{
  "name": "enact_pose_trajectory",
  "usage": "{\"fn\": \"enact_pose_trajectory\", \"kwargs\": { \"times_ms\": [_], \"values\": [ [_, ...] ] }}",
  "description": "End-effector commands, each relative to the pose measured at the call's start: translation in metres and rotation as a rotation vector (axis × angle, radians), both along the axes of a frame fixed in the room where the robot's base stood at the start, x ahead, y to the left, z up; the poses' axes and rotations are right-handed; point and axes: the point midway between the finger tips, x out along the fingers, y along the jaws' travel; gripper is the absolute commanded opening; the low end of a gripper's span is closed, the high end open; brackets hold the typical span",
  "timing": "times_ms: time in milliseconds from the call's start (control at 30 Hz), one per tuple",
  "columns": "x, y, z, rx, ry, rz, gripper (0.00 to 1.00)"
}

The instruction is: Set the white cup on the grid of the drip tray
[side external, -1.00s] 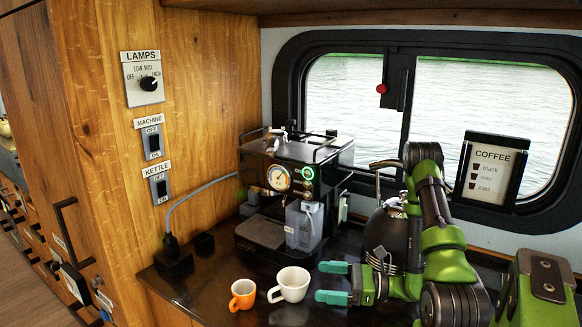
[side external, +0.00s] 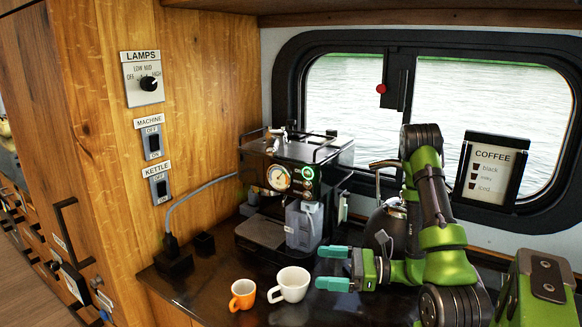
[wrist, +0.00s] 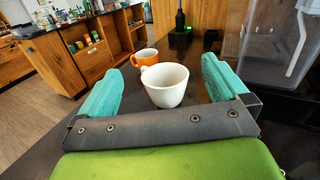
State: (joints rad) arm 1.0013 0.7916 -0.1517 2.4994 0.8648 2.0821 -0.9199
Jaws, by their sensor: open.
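The white cup (side external: 291,285) stands upright on the dark counter, its handle toward the orange cup. In the wrist view the white cup (wrist: 165,85) is ahead of my gripper, centred between the fingers and slightly beyond the palm. My gripper (side external: 332,268) is open, with teal fingertips just right of the cup in the side view; in the wrist view the fingers (wrist: 160,76) spread on both sides of it without visible contact. The drip tray (side external: 262,232) is at the front base of the coffee machine (side external: 290,165), behind and left of the cup, with nothing on its grid.
An orange cup (side external: 243,294) stands close left of the white cup. A translucent container (side external: 304,226) sits at the machine's right, beside the tray. A dark round kettle (side external: 385,230) is behind my arm. A black plug box (side external: 174,264) lies by the wooden wall.

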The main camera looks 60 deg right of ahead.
Motion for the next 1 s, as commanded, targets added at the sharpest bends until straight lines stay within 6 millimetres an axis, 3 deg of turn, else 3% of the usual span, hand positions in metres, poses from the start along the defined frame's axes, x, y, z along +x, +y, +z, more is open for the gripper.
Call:
{"fn": "enact_pose_trajectory", "kwargs": {
  "times_ms": [100, 167, 733, 833, 1000],
  "values": [
    [0.011, 0.008, 0.02, 0.012, 0.005, -0.017, 1.0],
    [0.013, 0.007, 0.022, 0.039, 0.021, -0.039, 1.0],
    [0.012, 0.007, -0.063, 0.066, 0.039, -0.05, 1.0],
    [0.028, 0.013, -0.059, 0.06, 0.034, -0.044, 1.0],
    [0.037, 0.017, -0.059, 0.06, 0.035, -0.047, 1.0]
  ]
}}
